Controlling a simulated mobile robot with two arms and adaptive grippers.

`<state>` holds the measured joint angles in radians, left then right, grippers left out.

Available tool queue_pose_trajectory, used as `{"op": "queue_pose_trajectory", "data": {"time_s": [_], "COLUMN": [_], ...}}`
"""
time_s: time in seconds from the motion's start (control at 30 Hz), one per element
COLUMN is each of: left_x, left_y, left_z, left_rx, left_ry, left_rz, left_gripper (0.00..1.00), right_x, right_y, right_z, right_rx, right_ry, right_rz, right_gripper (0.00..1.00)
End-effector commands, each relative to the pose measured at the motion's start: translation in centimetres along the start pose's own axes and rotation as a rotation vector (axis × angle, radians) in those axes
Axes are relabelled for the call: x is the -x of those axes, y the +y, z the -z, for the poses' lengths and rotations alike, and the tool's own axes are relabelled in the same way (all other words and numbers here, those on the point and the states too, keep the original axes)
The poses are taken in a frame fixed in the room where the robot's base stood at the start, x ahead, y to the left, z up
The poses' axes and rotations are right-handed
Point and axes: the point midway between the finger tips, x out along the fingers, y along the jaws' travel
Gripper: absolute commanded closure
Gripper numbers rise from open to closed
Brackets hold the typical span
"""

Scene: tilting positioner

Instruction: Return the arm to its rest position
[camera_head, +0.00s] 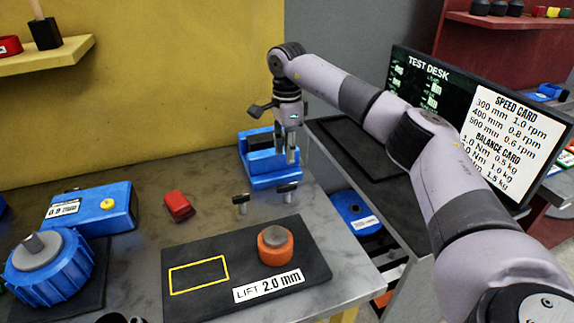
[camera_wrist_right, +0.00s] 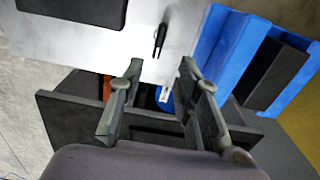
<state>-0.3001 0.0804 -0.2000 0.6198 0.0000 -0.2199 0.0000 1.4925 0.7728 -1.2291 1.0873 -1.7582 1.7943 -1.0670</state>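My right arm (camera_head: 350,90) reaches in from the right and bends down over the back right of the bench. Its gripper (camera_head: 289,157) hangs in front of a blue block with a black top (camera_head: 258,168). In the right wrist view the two fingers (camera_wrist_right: 158,66) stand wide apart with nothing held between them. My left gripper does not show clearly in either view.
A black plate (camera_head: 215,298) carries an orange and grey round part (camera_head: 275,246). Two dark-topped pins (camera_head: 287,192) stand behind it. A red block (camera_head: 179,206) and a blue positioner (camera_head: 48,265) are left. A monitor (camera_head: 480,115) stands close behind my right arm.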

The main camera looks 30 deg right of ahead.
Motion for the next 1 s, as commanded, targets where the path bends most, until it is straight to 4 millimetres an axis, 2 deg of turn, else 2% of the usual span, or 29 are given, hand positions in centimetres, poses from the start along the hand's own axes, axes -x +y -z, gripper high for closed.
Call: {"op": "queue_pose_trajectory", "data": {"time_s": [0.2,0.73,0.83,1.0], "left_x": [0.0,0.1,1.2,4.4], "left_y": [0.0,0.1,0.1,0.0], "left_z": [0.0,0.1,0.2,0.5], "left_rx": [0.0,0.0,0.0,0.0], "left_ry": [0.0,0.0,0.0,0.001], "left_rz": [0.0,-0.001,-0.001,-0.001], "left_gripper": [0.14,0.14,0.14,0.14], "right_x": [1.5,1.6,2.7,6.0], "right_y": [0.0,0.0,0.0,0.0], "right_z": [0.0,0.0,0.0,0.0], "right_rx": [0.0,0.0,0.0,0.0], "right_ry": [0.0,0.0,0.0,0.0], "right_rz": [-0.001,-0.001,-0.001,-0.001], "right_gripper": [0.69,0.69,0.69,0.69]}}
